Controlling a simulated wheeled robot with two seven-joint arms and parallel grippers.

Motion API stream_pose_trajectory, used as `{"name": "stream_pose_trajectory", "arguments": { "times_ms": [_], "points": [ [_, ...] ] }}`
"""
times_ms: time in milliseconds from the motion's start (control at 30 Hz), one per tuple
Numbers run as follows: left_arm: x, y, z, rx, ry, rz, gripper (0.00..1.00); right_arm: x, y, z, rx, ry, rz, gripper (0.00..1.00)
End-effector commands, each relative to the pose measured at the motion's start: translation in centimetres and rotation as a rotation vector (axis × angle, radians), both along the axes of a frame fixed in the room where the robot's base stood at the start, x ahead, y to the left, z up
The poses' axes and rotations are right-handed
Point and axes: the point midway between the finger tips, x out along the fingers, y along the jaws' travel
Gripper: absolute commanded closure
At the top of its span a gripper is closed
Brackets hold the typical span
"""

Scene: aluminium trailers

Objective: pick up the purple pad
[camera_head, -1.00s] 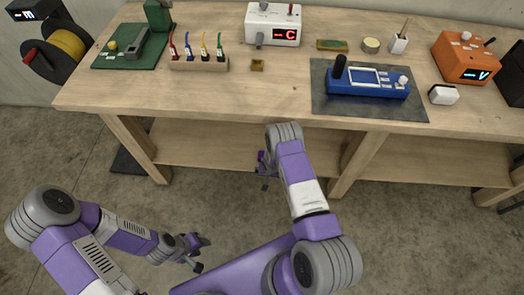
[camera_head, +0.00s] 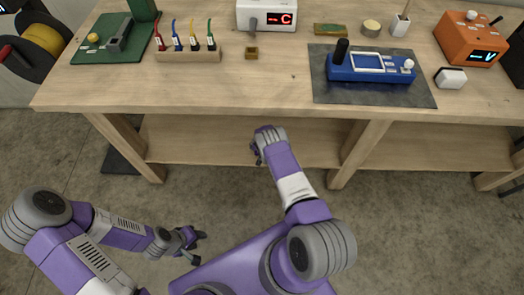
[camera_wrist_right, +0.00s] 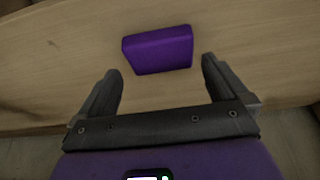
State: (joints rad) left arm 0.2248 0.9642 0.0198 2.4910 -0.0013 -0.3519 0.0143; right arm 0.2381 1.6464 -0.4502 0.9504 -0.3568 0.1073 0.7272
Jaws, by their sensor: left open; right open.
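The purple pad (camera_wrist_right: 158,50) shows only in the right wrist view, as a small block lying on a wooden surface. My right gripper (camera_wrist_right: 160,74) is open, with its fingers apart on the near left and right of the pad; nothing is held. In the head view the right wrist is at the front of the workbench, by the lower shelf, and the pad does not show there. My left gripper (camera_head: 190,243) is low over the floor, away from the bench, open and empty.
The workbench top (camera_head: 290,90) holds a blue device (camera_head: 370,68) on a dark mat (camera_head: 330,95), a white display box (camera_head: 265,15), an orange meter (camera_head: 470,38) and a wooden probe rack (camera_head: 188,56). Below is a lower shelf (camera_head: 200,140) between wooden legs (camera_head: 357,153).

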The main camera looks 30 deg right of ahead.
Motion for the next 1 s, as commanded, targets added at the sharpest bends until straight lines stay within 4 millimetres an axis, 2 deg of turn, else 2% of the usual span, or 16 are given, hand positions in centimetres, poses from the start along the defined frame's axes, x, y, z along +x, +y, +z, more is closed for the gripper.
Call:
{"name": "stream_pose_trajectory", "arguments": {
  "times_ms": [33,200,500,567,800,1000],
  "points": [
    [0.0,0.0,-1.0,0.000,0.000,0.000,0.57,0.0,-0.2,-1.3,0.001,-0.001,-0.004,0.00],
    [0.0,0.0,-2.7,0.000,0.000,0.000,0.57,0.1,-0.9,-3.1,0.002,0.000,-0.008,0.00],
    [0.0,0.0,-2.8,0.000,0.000,0.000,0.57,0.1,-1.1,-3.3,0.000,0.000,-0.009,0.00],
    [0.0,0.0,-2.8,0.000,0.000,0.000,0.57,0.1,-1.1,-3.2,0.000,0.000,-0.009,0.06],
    [0.0,0.0,-2.8,0.000,0.000,0.000,0.57,0.1,-1.1,-3.2,0.000,0.000,-0.008,0.43],
    [0.0,0.0,-2.7,0.000,0.000,0.000,0.57,0.1,-1.1,-3.2,0.000,0.000,-0.008,0.44]
  ]
}}
